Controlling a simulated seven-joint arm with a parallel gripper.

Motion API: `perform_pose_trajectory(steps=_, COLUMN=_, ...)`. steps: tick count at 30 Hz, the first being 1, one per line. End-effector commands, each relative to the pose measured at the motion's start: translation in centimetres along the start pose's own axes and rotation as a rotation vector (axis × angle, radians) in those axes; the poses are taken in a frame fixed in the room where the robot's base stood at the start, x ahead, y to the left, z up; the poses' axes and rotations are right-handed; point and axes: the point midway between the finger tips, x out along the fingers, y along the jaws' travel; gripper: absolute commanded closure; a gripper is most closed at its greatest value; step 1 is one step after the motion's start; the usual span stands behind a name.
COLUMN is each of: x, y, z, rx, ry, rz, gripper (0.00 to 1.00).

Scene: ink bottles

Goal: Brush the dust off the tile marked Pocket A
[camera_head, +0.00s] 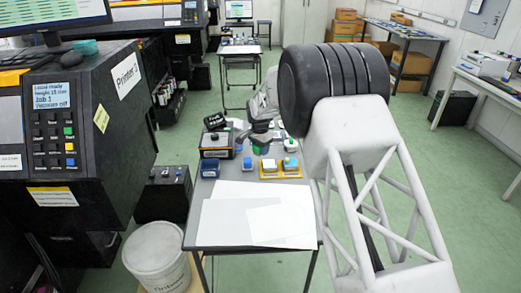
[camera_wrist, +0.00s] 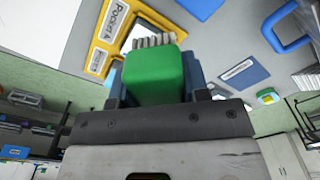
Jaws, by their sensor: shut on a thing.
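My gripper (camera_wrist: 155,78) is shut on a green-handled brush (camera_wrist: 152,85), with its fingers on both sides of the handle. Its pale bristles (camera_wrist: 154,41) point away from the gripper. The tile marked Pocket A (camera_wrist: 108,28) is a yellow-framed piece just beyond the bristles, at upper left in the wrist view; the brush and gripper hide part of it. I cannot tell whether the bristles touch it, nor see dust clearly. In the head view the green brush (camera_head: 260,149) shows small below my arm, above the worktable, behind the yellow-framed pieces (camera_head: 270,169).
The worktable (camera_head: 205,188) holds a black device (camera_head: 216,146) at left, a small blue block (camera_head: 248,164) and white sheets (camera_head: 260,215) at the front. A blue handle-like thing (camera_wrist: 288,28) shows at upper right in the wrist view. A white bucket (camera_head: 157,258) stands beside the table.

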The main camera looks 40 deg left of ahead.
Motion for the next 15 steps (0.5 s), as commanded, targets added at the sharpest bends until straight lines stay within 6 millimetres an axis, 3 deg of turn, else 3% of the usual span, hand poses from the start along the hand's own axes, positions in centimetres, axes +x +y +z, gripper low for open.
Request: perform_pose_trajectory(steps=15, x=-2.4, y=0.0, z=-0.1, rx=0.000, ry=0.001, rz=-0.001, gripper=0.96)
